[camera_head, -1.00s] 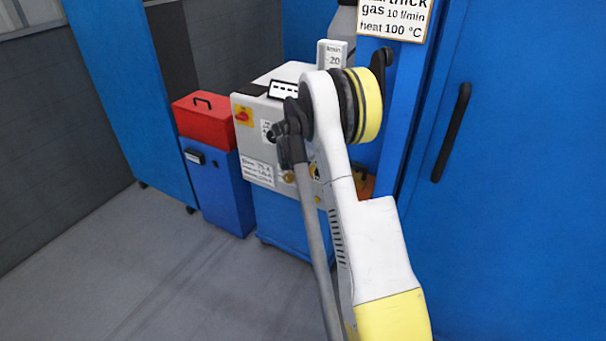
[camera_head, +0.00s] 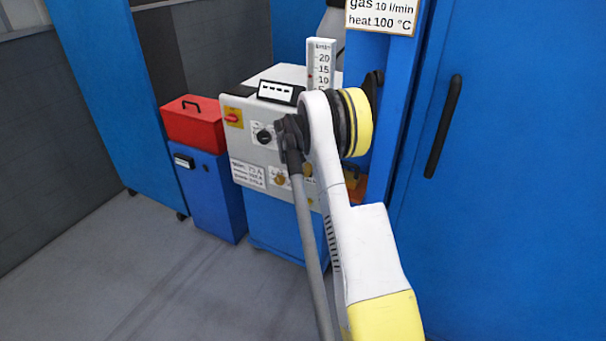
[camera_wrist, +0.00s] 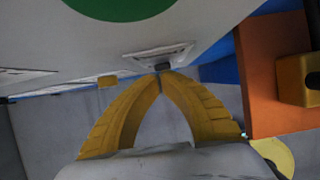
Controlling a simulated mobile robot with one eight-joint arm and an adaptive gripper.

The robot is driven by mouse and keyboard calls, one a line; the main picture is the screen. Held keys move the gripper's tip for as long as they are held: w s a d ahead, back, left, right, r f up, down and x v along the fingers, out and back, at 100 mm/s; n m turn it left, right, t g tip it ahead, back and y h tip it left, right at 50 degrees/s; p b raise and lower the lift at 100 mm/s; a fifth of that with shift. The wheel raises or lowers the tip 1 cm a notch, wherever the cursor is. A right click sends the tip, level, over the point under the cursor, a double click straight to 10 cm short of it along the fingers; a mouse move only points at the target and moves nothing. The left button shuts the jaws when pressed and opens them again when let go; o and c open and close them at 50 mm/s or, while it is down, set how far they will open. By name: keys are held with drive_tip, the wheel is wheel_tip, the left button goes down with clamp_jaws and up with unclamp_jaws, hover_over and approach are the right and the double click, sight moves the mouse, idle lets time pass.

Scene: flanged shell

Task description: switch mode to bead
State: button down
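A light grey control panel (camera_head: 245,160) stands on a blue machine. A black knob (camera_head: 264,136) with a white label is on its front, beside a red switch on a yellow plate (camera_head: 233,117). A brass knob (camera_head: 280,180) sits lower, next to a text label. I cannot read which control selects bead.
A red box (camera_head: 194,122) rests on a blue cabinet (camera_head: 211,190) at the left. A white scale (camera_head: 320,62) and a small display (camera_head: 281,91) are above the panel. An orange block (camera_wrist: 279,75) is close to the right of my gripper. Floor at lower left is clear.

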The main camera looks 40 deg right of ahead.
drive_tip(key=shift+w+d+r, duration=0.15)
drive_tip(key=shift+d+r, duration=0.15)
drive_tip(key=shift+d, duration=0.05)
drive_tip(key=shift+r+p, duration=0.6)
drive_tip(key=shift+r, duration=0.2)
